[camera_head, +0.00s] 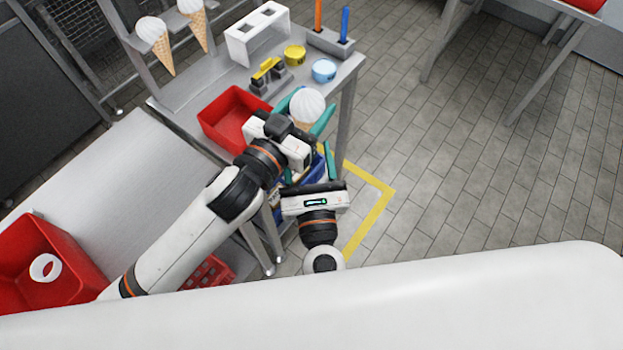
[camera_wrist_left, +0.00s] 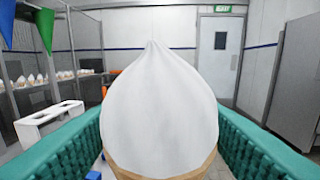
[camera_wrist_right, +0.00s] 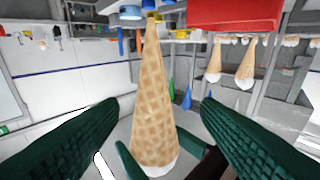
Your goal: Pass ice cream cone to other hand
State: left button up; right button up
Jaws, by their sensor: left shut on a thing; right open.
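The ice cream cone (camera_head: 307,104), a white scoop on a waffle cone, is held scoop up by my left gripper (camera_head: 308,116). In the left wrist view the white scoop (camera_wrist_left: 160,110) fills the middle between the teal fingers. My right gripper (camera_head: 326,164) is just below it in the head view, open, its fingers partly hidden by the left wrist. In the right wrist view the waffle part (camera_wrist_right: 152,100) shows between the two spread dark green fingers, with visible gaps on both sides. Parts of the left fingers show near the scoop.
A grey table behind holds a red bin (camera_head: 229,112), a white holder (camera_head: 257,36), a yellow tub (camera_head: 295,54) and a blue tub (camera_head: 324,70). Two more cones (camera_head: 157,42) hang in a rack. Another red bin (camera_head: 45,265) stands lower left. Floor is clear on the right.

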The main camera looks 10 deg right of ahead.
jog(key=shift+w+r, duration=0.2)
jog(key=shift+w, duration=1.1)
jog(key=shift+w+r, duration=0.15)
jog(key=shift+w, duration=1.15)
jog(key=c, duration=0.8)
pick_arm(q)
jog(key=o, duration=0.8)
jog(key=shift+a, duration=0.1)
